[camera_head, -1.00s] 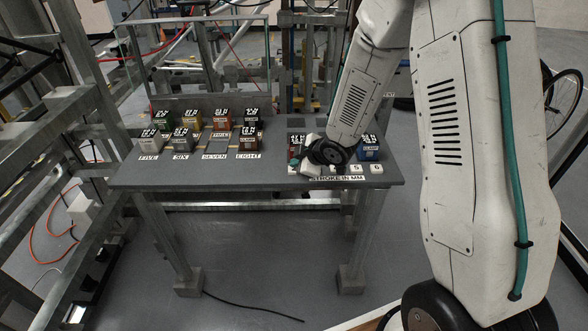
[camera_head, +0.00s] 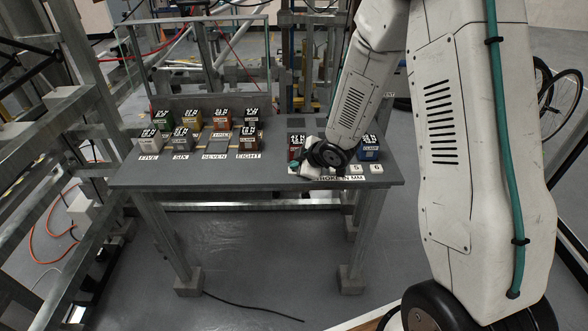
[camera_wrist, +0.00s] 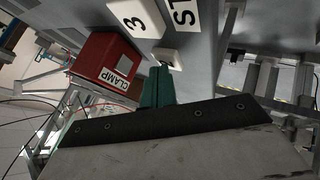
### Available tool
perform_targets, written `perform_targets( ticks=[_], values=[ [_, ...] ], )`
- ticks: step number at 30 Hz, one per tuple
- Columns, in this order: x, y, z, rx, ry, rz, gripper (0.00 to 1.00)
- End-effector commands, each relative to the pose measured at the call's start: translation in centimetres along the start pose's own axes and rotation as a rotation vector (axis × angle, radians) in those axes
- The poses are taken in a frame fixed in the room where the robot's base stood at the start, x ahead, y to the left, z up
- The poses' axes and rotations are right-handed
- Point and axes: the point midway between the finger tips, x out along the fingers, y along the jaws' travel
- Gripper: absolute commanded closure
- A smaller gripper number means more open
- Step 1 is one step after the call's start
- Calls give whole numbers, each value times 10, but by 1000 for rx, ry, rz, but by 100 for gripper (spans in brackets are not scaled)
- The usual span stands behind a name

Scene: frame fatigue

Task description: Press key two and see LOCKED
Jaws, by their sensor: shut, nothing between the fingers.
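My gripper (camera_wrist: 157,86) has green fingers, shut and empty. In the wrist view the fingertips are right at a small white key (camera_wrist: 167,57). Its number does not show, and I cannot tell whether they touch or press it. A white key marked 3 (camera_wrist: 136,20) lies beside it. In the head view my gripper (camera_head: 294,166) is low over the left end of the key row, hiding the keys there. Key 5 (camera_head: 355,168) and key 6 (camera_head: 376,167) show to its right. No LOCKED word is readable in either view.
A red clamp block (camera_wrist: 103,60) stands close to the fingers. A blue clamp block (camera_head: 369,153) is at the bench's right. Several coloured clamp blocks stand on the left of the grey bench (camera_head: 215,176). The STROKE IN MM label (camera_head: 345,178) is partly covered.

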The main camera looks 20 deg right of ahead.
Motion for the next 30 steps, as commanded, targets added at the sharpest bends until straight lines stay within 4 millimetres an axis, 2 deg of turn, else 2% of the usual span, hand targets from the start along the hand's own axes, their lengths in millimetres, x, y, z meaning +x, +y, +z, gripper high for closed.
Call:
perform_targets(
  ticks=[30],
  values=[
    [-17,12,-12,-1,0,1,100]
  ],
)
